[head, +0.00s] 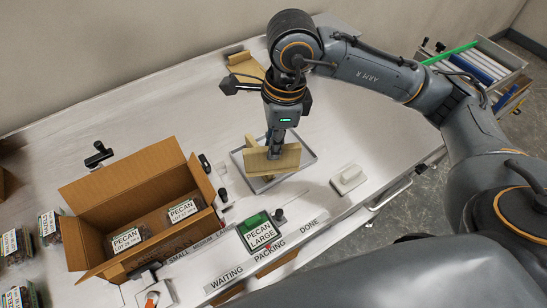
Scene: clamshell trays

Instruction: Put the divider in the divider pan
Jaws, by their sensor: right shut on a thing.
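My right gripper (277,146) points down over the grey divider pan (296,177) in the middle of the table. It is shut on the divider (283,160), a tan cardboard piece with crossing panels. The divider is over or within the pan's rim; I cannot tell whether it touches the pan floor. The gripper hides part of the divider's far side. My left gripper does not show.
An open cardboard box (150,165) with labelled pecan trays stands to the left. A white block (348,178) lies right of the pan. Tan cardboard (244,66) lies behind.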

